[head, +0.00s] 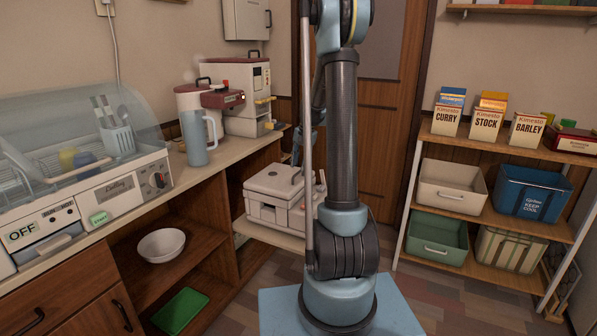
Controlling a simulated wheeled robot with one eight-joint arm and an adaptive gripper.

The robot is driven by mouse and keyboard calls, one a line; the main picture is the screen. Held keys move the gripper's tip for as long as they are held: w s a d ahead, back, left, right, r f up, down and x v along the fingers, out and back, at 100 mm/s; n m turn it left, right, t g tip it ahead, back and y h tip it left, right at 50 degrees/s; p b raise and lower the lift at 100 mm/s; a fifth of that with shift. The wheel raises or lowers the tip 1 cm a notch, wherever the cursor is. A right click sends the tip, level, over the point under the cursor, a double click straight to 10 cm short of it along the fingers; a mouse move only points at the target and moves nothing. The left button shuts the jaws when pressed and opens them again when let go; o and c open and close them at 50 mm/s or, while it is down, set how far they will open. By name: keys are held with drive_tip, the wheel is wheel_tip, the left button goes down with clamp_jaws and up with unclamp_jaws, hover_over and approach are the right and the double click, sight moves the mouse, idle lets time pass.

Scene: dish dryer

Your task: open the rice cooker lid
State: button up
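The rice cooker (268,190) is a white boxy appliance on a low pull-out shelf (262,232) beneath the counter's right end. Its lid looks down on the body, and its right side is partly hidden by my arm. My gripper (297,160) is down at the cooker's right rear, mostly hidden behind my arm's thick column. Only a small blue and dark part of it shows, close to the lid. Whether it touches the cooker, and whether its fingers are open or shut, cannot be seen.
A dish dryer (125,195) with a clear cover stands on the counter at left. A blue-grey jug (193,140) and a white-and-red appliance (247,90) stand farther back. A bowl (161,245) sits on the shelf below. A rack (483,155) with boxes and bins is at right.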

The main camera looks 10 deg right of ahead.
sight(298, 173)
drive_tip(key=shift+w+a+f, duration=0.1)
drive_tip(key=shift+a+f, duration=0.05)
drive_tip(key=shift+f, duration=0.7)
drive_tip(key=shift+w+a+f, duration=0.1)
drive_tip(key=shift+f, duration=0.75)
drive_tip(key=shift+c, duration=0.2)
clamp_jaws()
